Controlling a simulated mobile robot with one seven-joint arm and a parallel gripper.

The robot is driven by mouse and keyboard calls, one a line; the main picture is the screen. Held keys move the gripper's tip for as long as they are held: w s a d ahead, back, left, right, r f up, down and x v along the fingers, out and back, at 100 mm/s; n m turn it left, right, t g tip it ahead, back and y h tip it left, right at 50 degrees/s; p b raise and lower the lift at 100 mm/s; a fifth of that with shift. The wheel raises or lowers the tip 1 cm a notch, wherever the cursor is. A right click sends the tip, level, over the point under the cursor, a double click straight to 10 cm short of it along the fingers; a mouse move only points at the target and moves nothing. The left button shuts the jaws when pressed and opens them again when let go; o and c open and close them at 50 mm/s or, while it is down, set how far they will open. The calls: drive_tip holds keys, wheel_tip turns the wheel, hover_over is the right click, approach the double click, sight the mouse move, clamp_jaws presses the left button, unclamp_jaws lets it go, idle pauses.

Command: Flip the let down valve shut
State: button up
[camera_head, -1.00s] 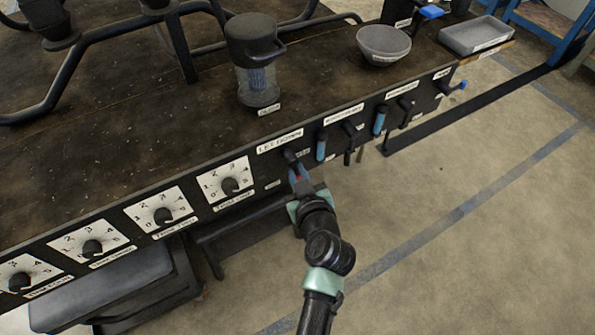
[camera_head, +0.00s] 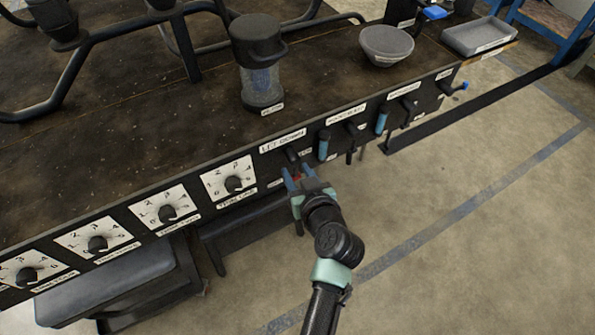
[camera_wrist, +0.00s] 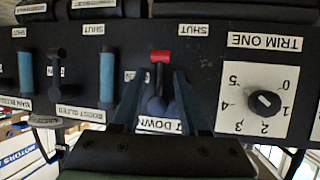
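The let down valve is a dark lever on the front panel. Its red tip (camera_wrist: 160,57) shows in the wrist view, where labels read upside down. The dark shaft (camera_wrist: 156,88) lies upright in that picture, with the pivot near the "LET DOWN" label (camera_wrist: 158,125). An "OPEN" label is left of it and a "SHUT" label (camera_wrist: 192,30) is up and right. My gripper (camera_wrist: 153,80) is open, one blue finger each side of the lever, with gaps visible. In the head view my gripper (camera_head: 294,174) is at the panel, below the let down label (camera_head: 283,140).
Two blue-handled valves (camera_head: 324,144) (camera_head: 381,120) and black levers (camera_head: 351,133) stand to the right on the panel. Dials (camera_head: 233,183) line the left. A clear canister (camera_head: 261,85) and a bowl (camera_head: 386,44) stand on the bench top. The floor in front is open.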

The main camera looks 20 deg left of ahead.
drive_tip(key=p+v, duration=0.3)
drive_tip(key=v, duration=1)
drive_tip(key=shift+p, duration=0.3)
drive_tip(key=w+d+r+m+t+h, duration=0.15)
drive_tip(key=w+r+t, duration=0.3)
drive_tip(key=r, duration=0.95)
drive_tip(key=w+d+r+m+t+h, duration=0.1)
drive_tip(key=w+d+r+t+h, duration=0.35)
drive_tip(key=r, duration=1.05)
drive_tip(key=s+d+r+m+t+h, duration=0.15)
drive_tip(key=s+r+t, duration=0.3)
drive_tip(key=r, duration=0.95)
drive_tip(key=s+d+r+m+t+h, duration=0.1)
drive_tip(key=s+r+m+t, duration=0.4)
drive_tip(key=r, duration=1)
wheel_tip(320, 180, up, 33)
drive_tip(key=s+n+p, duration=0.1)
drive_tip(key=s+p, duration=0.1)
drive_tip(key=p, duration=3.1)
drive_tip(key=shift+r+g, duration=0.15)
drive_tip(key=shift+g, duration=0.3)
